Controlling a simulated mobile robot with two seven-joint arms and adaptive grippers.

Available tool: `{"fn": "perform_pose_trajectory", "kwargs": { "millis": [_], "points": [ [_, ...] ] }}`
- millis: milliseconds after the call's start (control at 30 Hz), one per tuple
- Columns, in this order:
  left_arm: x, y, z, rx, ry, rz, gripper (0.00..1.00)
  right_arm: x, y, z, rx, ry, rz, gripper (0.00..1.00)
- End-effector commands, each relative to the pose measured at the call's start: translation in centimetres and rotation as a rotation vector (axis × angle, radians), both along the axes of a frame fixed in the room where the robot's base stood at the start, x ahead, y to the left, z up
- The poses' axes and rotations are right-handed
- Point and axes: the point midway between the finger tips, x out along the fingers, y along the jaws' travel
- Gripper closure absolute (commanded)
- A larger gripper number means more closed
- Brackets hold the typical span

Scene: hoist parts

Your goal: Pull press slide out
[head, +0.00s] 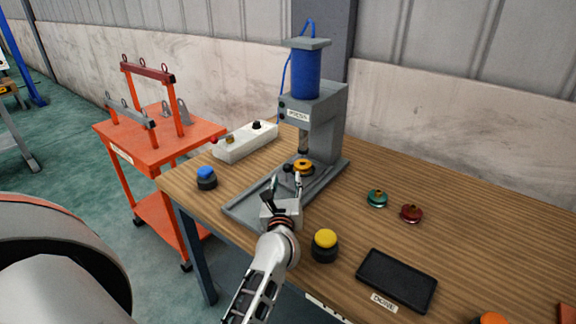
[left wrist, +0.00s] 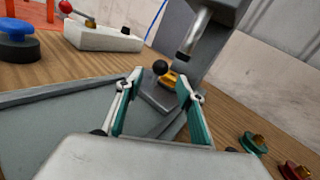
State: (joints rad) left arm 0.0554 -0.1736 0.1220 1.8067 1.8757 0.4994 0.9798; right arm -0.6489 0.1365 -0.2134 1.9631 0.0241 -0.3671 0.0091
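The grey press (head: 318,120) stands on the wooden table with a blue cylinder (head: 306,76) on top. Its slide (left wrist: 160,96) is a grey plate low under the ram, with a black ball knob (left wrist: 160,67) at its front. The knob also shows in the head view (head: 288,168). A yellow-gold part (head: 303,165) sits on the slide behind the knob, below the ram (left wrist: 190,38). My left gripper (head: 285,184) is open in front of the slide. In the left wrist view, the knob shows between and beyond its spread fingers (left wrist: 162,84). My right gripper is out of view.
The press base (head: 240,209) has a raised rim. Beside it are a blue button (head: 206,175), a yellow button (head: 325,240), a white control box (head: 245,142), green (head: 377,198) and red (head: 411,213) parts, and a black tray (head: 397,279). An orange cart (head: 150,150) stands left.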

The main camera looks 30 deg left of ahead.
Motion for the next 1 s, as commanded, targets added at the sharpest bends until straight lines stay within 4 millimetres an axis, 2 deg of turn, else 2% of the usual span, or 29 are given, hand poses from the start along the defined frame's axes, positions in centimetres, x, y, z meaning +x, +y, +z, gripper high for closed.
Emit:
{"fn": "perform_pose_trajectory", "kwargs": {
  "millis": [167, 400, 567, 800, 833, 967, 1000],
  "points": [
    [2.4, 1.4, 0.1, 0.004, 0.0, 0.0, 0.62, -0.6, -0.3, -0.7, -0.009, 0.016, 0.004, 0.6],
    [5.2, 2.9, 0.1, 0.003, 0.001, 0.0, 0.62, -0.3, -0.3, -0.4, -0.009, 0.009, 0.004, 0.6],
    [5.9, 3.3, 0.1, 0.004, 0.001, -0.001, 0.62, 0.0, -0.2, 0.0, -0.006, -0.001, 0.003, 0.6],
    [6.0, 3.3, 0.1, 0.004, 0.001, -0.001, 0.62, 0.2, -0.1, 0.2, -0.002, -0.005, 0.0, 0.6],
    [6.0, 3.3, 0.1, 0.004, 0.001, -0.001, 0.65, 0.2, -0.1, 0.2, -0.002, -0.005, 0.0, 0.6],
    [6.0, 3.3, 0.0, 0.004, 0.001, -0.001, 0.98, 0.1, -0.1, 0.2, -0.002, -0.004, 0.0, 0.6],
    [6.0, 3.3, 0.0, 0.004, 0.001, -0.001, 1.0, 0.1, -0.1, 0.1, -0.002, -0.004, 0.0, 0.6]
  ]
}}
